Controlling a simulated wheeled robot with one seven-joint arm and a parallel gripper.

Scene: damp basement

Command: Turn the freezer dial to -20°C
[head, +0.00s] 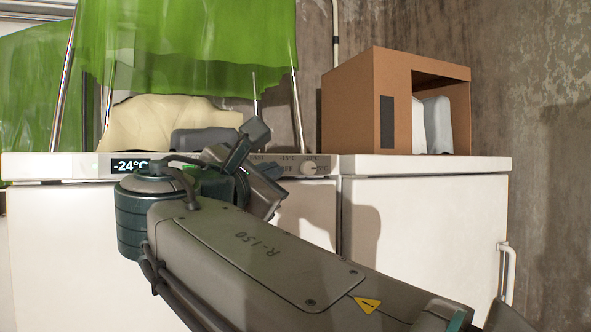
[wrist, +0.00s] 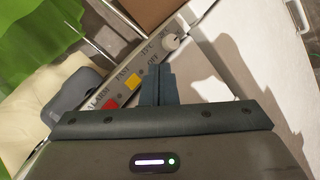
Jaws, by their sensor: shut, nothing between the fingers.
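The white freezer (head: 420,215) has a grey control strip along its top front edge. A display (head: 130,166) on the strip reads -24°C. The dial (head: 308,168) is a small pale round knob at the strip's right end, with temperature labels near it. The dial also shows in the wrist view (wrist: 172,41), above and slightly right of the fingertips and apart from them. My gripper (wrist: 157,70) is shut and empty over the strip. In the head view my arm covers the middle of the strip, and the fingertips are hard to make out.
A yellow switch (wrist: 132,82) and a red switch (wrist: 112,104) sit left of my fingers, by FAST and ALARM labels. A cardboard box (head: 350,105), a grey case (head: 205,142) and a cream bundle (head: 155,120) stand on top. Green sheeting (head: 190,45) hangs above.

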